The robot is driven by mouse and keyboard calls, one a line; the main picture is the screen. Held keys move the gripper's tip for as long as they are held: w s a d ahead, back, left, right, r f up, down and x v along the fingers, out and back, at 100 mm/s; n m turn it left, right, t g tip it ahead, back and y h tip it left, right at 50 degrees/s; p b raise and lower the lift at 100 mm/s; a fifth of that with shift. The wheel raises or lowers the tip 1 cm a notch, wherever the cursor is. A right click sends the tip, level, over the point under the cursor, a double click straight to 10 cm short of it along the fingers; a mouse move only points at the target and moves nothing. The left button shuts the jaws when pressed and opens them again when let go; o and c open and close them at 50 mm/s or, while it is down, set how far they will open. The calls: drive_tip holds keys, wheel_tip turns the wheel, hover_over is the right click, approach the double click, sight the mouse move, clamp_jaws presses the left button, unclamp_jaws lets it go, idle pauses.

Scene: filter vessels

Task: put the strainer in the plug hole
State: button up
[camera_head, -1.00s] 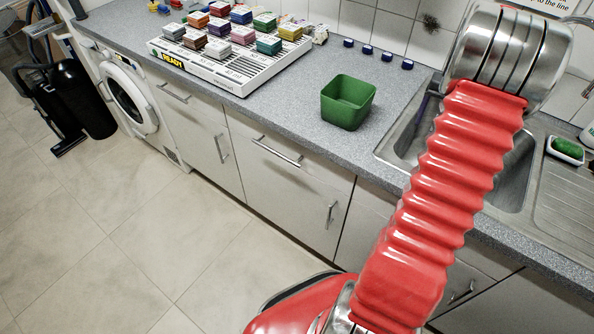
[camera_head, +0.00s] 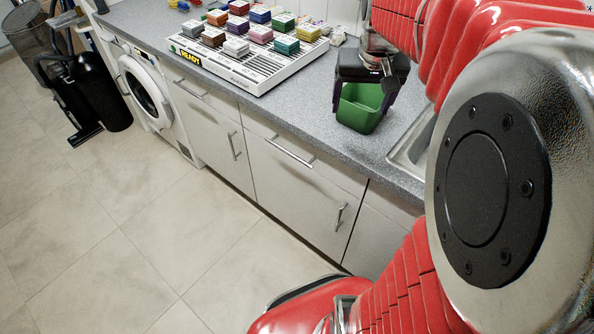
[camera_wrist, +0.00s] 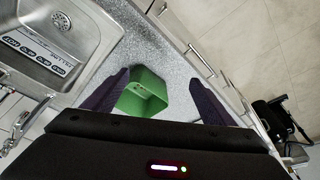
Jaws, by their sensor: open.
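My gripper (camera_head: 363,102) is open above the counter, its two dark purple fingers at either side of a small green square tub. In the wrist view, my gripper (camera_wrist: 155,98) has the tub between its fingers, with no clear contact. A steel sink (camera_wrist: 96,42) fills the upper left of the wrist view. A round metal drain fitting (camera_wrist: 60,20) shows in its floor; I cannot tell whether it is the bare plug hole or has a strainer in it. I cannot make out a separate strainer. My arm hides most of the sink in the head view.
The green tub (camera_head: 362,115) stands on the grey counter (camera_head: 300,105), left of the sink edge. A white tray marked READY (camera_head: 215,68) holds several coloured blocks further left. A pale panel with dark discs (camera_wrist: 38,52) lies in the sink area. Floor is clear in front.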

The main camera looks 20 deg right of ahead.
drive_tip(key=s+a+n+t, duration=0.1)
drive_tip(key=s+a+n, duration=0.1)
drive_tip(key=s+a, duration=0.4)
drive_tip(key=s+a+n+t+y, duration=0.1)
drive_tip(key=s+a+n, duration=0.2)
drive_tip(key=a, duration=1.2)
drive_tip(key=s, duration=0.3)
drive_tip(key=shift+s+f+t+y, duration=0.15)
drive_tip(key=shift+s+t+y, duration=0.15)
drive_tip(key=shift+s, duration=0.1)
drive_tip(key=shift+c, duration=0.4)
